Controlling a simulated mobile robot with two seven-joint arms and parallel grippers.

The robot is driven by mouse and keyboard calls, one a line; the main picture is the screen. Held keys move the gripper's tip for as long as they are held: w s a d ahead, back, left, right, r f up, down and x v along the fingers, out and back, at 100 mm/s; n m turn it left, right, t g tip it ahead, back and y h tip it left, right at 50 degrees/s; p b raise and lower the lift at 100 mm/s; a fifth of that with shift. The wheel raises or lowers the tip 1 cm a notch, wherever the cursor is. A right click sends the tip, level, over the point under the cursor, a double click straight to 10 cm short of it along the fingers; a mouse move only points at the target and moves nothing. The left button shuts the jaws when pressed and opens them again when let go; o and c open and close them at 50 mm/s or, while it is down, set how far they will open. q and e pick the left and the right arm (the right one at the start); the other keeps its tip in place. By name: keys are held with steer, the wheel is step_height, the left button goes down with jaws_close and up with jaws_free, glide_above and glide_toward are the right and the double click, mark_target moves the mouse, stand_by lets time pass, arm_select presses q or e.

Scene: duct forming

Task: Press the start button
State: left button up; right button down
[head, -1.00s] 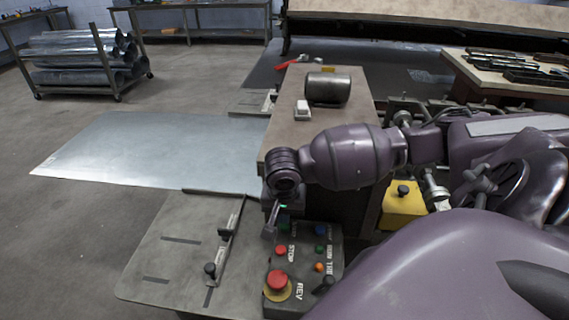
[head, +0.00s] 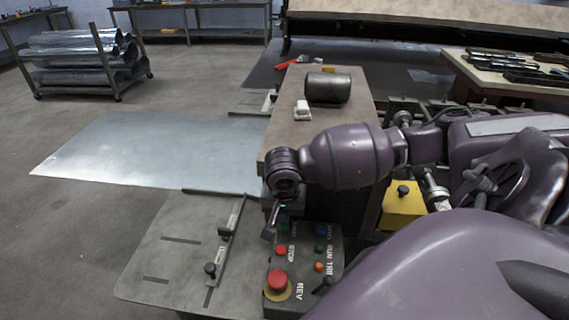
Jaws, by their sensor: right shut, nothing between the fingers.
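The control panel (head: 305,288) sits at the lower middle of the head view. A green button (head: 284,219) at the panel's far left corner is partly hidden by my right gripper (head: 269,234). The gripper is shut and empty, pointing down at that corner. I cannot tell whether it touches the button. My left gripper is out of view.
A dark metal cylinder (head: 328,89) and a small white block (head: 303,111) stand on the machine top. A rack of rolled ducts (head: 85,60) stands at the back left.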

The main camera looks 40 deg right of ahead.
steer(key=shift+f, duration=0.8)
stand_by(0.5)
